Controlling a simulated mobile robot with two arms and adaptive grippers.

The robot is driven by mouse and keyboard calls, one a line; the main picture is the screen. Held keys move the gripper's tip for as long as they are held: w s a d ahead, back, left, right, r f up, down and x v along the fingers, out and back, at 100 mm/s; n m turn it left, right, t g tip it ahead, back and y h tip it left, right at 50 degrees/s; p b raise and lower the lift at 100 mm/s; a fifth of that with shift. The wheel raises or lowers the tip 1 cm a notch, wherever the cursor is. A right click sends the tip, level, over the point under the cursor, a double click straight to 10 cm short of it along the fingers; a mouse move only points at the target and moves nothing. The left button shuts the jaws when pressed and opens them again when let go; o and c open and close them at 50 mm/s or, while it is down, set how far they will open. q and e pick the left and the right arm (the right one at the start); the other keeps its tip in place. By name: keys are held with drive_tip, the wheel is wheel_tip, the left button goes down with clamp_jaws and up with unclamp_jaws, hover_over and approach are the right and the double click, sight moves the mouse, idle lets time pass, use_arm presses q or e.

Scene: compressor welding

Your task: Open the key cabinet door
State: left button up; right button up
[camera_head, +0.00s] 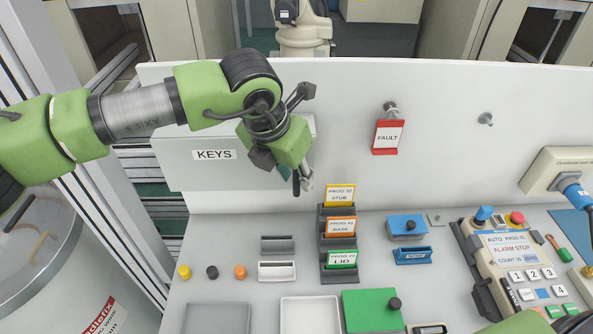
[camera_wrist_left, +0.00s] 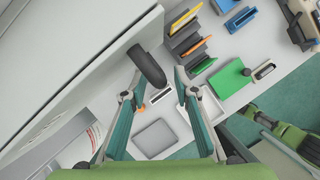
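The key cabinet (camera_head: 180,165) is a white box on the back panel with a "KEYS" label (camera_head: 214,155) on its front. It also shows in the left wrist view (camera_wrist_left: 85,60), along the upper left. A dark rounded handle (camera_wrist_left: 149,66) stands out from the cabinet's edge there. The door looks shut. My left gripper (camera_head: 300,140) is in front of the cabinet's right part and hides some of it. In the left wrist view its fingers (camera_wrist_left: 158,77) are spread apart, with the handle between and beyond the tips; contact is not visible. Part of my right arm shows; its fingers are unclear.
A red "FAULT" tag (camera_head: 387,137) hangs on a peg right of the cabinet. Below stand a card rack (camera_head: 338,232), a blue box (camera_head: 407,225), a green block (camera_head: 371,310) and trays (camera_head: 310,315). A control pendant (camera_head: 520,265) is at right.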

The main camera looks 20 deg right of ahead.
use_arm(q)
drive_tip(key=shift+x, duration=0.85)
clamp_jaws()
